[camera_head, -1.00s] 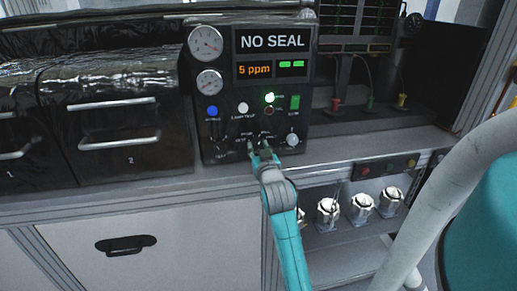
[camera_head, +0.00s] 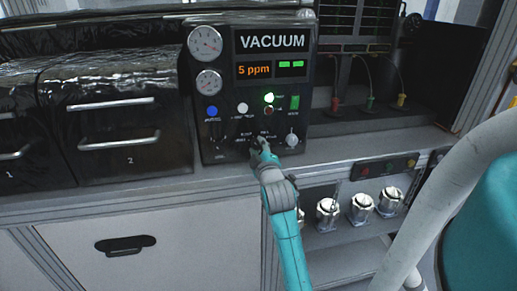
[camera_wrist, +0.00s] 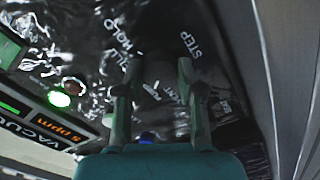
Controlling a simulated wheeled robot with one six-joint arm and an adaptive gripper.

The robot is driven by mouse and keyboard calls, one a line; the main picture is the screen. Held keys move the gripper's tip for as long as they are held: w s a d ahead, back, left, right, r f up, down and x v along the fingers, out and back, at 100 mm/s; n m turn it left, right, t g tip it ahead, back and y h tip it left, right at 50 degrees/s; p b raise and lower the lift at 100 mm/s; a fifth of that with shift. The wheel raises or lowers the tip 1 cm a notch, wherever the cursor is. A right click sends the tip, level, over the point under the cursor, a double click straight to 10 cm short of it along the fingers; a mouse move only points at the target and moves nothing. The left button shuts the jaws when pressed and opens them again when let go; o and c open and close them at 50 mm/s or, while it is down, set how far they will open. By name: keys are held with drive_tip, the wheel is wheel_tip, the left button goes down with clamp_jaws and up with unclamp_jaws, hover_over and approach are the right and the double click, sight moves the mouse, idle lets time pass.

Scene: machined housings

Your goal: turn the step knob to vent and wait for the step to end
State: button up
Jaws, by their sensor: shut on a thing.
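The control panel (camera_head: 225,95) is a black box with a display (camera_head: 274,41) that reads VACUUM. An orange readout (camera_head: 254,70) shows 5 ppm. My gripper (camera_head: 260,147) is at the lower middle of the panel, shut on the step knob, which the fingers mostly hide. In the wrist view my gripper (camera_wrist: 157,72) has its two fingers on the panel face beside the label STEP (camera_wrist: 191,45). Labels HOLD and FILL are readable to the left; smaller print between the fingers is blurred.
A green lamp (camera_head: 269,98) is lit above the knob. A light-coloured knob (camera_head: 292,139) is close on the right, and a dark knob (camera_head: 217,131) is on the left. Two gauges (camera_head: 206,42) are at upper left. Black drawers (camera_head: 120,125) stand left; white-capped fittings (camera_head: 361,208) are below right.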

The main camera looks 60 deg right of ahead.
drive_tip(key=n, duration=0.6)
drive_tip(key=shift+n, duration=0.3)
idle(0.4)
drive_tip(key=o, duration=1.1)
drive_tip(key=shift+o, duration=0.2)
drive_tip(key=v, duration=1.2)
